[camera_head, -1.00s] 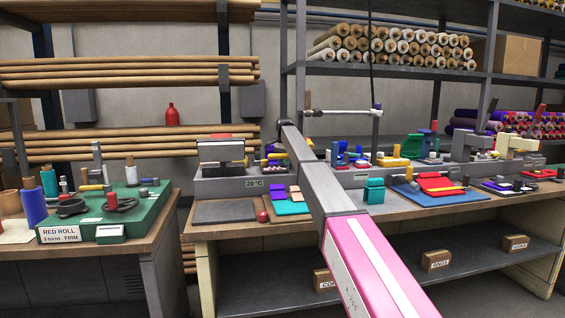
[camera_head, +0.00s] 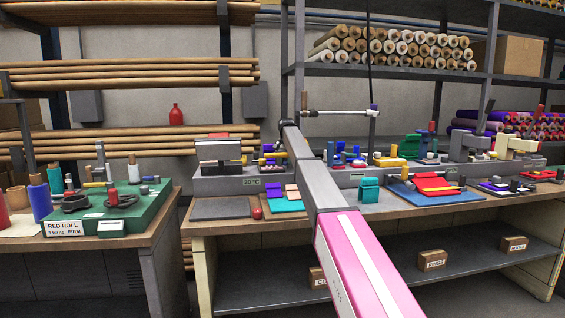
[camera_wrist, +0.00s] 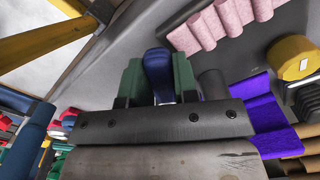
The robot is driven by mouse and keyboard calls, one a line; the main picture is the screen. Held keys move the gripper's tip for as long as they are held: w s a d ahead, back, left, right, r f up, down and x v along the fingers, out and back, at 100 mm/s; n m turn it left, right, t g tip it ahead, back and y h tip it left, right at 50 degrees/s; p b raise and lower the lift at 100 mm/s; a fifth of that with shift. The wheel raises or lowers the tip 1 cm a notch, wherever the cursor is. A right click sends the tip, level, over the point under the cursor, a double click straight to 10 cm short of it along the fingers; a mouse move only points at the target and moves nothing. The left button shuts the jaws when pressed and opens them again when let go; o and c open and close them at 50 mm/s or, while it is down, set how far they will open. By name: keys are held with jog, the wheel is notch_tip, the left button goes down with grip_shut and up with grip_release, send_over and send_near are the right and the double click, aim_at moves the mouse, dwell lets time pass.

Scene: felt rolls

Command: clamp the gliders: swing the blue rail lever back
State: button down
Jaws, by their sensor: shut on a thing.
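In the wrist view, the dark blue lever (camera_wrist: 158,72) stands upright in the picture between the green finger pads of my gripper (camera_wrist: 158,84). The pads press on it from both sides, so my gripper is shut on it. The lever's lower part is hidden behind the dark gripper body. In the head view my pink and grey arm reaches over the middle bench, and my gripper and the lever are hidden behind it. I cannot make out the gliders for certain.
The long bench (camera_head: 220,232) carries several tools, a blue mat (camera_head: 438,198) and a teal block (camera_head: 369,190). A green station (camera_head: 120,222) stands on the left table. In the wrist view, pink rolls (camera_wrist: 215,22), a yellow roll (camera_wrist: 290,58) and purple felt (camera_wrist: 262,115) lie close by.

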jog(key=shift+s+d+n, duration=0.1)
jog(key=shift+d+n, duration=0.2)
jog(key=shift+n, duration=0.4)
jog(key=c, duration=1.2)
grip_release()
jog(key=shift+o, duration=0.2)
jog(key=shift+r, duration=0.1)
notch_tip(320, 180, up, 11)
